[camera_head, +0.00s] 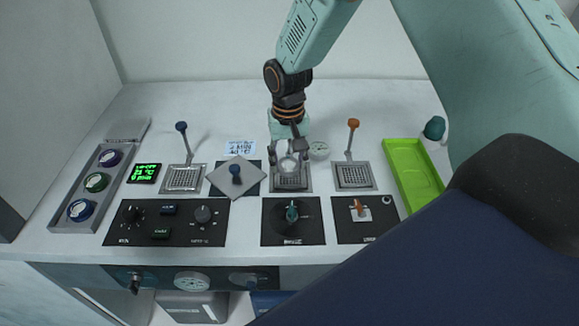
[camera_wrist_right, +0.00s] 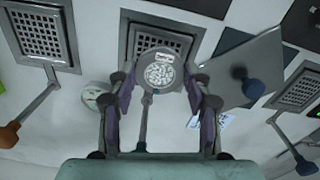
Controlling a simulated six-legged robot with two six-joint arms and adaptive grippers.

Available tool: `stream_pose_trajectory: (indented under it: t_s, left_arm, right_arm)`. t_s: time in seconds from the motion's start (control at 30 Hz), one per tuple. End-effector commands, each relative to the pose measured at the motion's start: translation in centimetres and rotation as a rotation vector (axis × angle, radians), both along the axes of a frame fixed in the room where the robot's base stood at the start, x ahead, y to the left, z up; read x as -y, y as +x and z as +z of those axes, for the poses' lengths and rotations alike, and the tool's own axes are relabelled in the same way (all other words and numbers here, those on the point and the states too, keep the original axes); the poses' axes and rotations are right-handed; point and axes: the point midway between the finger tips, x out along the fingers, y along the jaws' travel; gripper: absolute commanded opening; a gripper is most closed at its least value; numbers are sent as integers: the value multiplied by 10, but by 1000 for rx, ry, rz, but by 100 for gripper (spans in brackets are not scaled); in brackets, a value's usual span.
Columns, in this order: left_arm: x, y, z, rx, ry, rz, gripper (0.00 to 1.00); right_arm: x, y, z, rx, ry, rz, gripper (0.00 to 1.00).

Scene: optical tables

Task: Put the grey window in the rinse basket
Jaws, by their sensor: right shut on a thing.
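The grey window (camera_wrist_right: 166,52) is a round disc with a white label and a pale speckled centre. My right gripper (camera_wrist_right: 162,80) is shut on it by its sides. In the head view the right gripper (camera_head: 289,152) points down, with the window (camera_head: 289,165) above the middle mesh basket (camera_head: 291,183). In the wrist view this basket (camera_wrist_right: 148,38) lies behind the window, which hides part of it. I cannot tell whether they touch. Two similar baskets stand left (camera_head: 184,179) and right (camera_head: 354,177). No label I can read names the rinse basket. My left gripper is not in view.
A square lid with a blue knob (camera_head: 236,177) lies close left of the middle basket. Upright handles with blue (camera_head: 181,127) and orange (camera_head: 353,123) tips flank my arm. A round dial (camera_head: 319,150) is close right. A green tray (camera_head: 412,180) is at the right; a grey rack (camera_head: 66,213) holds coloured rings.

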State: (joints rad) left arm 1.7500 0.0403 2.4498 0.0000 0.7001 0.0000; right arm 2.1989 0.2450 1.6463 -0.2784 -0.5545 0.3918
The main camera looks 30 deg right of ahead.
Motion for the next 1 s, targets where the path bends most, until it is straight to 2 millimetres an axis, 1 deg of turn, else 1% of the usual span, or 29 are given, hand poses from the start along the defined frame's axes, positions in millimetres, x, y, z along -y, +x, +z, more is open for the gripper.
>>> stream_pose_trajectory:
  t_s: [0.03, 0.13, 0.4, 0.57, 0.6, 0.83, 0.87, 1.0]
  left_arm:
    - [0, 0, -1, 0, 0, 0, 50]
    - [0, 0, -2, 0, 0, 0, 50]
    - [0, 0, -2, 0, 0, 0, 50]
    - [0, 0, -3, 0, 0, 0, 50]
    - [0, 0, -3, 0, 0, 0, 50]
    - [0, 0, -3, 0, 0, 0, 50]
    - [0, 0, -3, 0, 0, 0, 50]
    - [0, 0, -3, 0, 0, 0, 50]
  right_arm:
    - [1, -1, -10, -4, 0, -1, 19]
    - [1, -1, -22, -3, 1, -2, 19]
    - [3, -2, -24, -1, 0, -1, 19]
    - [2, -2, -28, -2, 1, -1, 19]
    - [2, -2, -28, -2, 1, -1, 52]
    - [2, -2, -28, -2, 1, -1, 71]
    - [2, -2, -28, -2, 1, -1, 73]
    - [2, -2, -28, -1, 0, -1, 73]
